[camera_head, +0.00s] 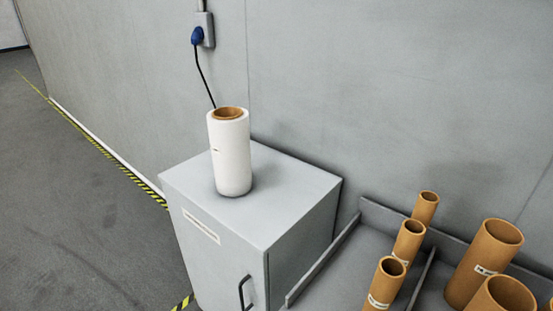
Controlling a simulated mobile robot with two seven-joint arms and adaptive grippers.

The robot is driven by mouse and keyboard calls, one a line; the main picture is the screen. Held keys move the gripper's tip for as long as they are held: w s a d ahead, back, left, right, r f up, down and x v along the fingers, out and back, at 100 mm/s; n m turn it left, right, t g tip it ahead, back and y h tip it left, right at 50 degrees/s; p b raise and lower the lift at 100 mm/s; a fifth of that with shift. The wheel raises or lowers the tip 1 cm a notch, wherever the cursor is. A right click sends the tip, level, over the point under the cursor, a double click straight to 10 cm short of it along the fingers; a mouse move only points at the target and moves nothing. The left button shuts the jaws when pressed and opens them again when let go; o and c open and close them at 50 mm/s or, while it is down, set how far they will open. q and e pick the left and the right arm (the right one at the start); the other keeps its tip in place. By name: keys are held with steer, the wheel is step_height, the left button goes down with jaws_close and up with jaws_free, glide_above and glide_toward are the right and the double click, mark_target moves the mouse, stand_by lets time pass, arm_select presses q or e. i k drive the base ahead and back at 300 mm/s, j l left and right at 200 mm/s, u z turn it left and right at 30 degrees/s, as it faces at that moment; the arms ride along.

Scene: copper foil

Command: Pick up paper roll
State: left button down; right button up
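A white paper roll (231,158) with a brown cardboard core stands upright on top of a grey cabinet (285,195). The core's open end shows at the top of the roll. A small dark mark is on its left side. Neither of my grippers is in the head view, and nothing touches the roll apart from the cabinet top.
A grey tray-like surface (345,268) with a raised rim stands right of the cabinet, holding several brown cardboard tubes (408,243). A grey wall (370,90) rises behind, with a blue plug (197,36) and black cable. The cabinet top around the roll is clear.

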mark_target(228, 127)
steer(key=i+j+z, duration=0.1)
steer(key=z, duration=0.4)
steer(key=j+z, duration=0.25)
steer(key=z, duration=0.25)
steer(key=i+j+z, duration=0.1)
steer(key=z, duration=0.35)
steer(key=j+z, duration=0.3)
steer(key=z, duration=0.2)
steer(key=k+j+z, duration=0.1)
steer(key=j+z, duration=0.15)
steer(key=j, duration=0.25)
steer(key=k+j+z, duration=0.2)
steer(key=j, duration=0.25)
steer(key=k+j+z, duration=0.25)
steer(key=j, duration=0.2)
steer(key=k+j+z, duration=0.25)
steer(key=j, duration=0.15)
steer(key=k+j+z, duration=0.2)
steer(key=j, duration=0.15)
steer(key=i, duration=0.05)
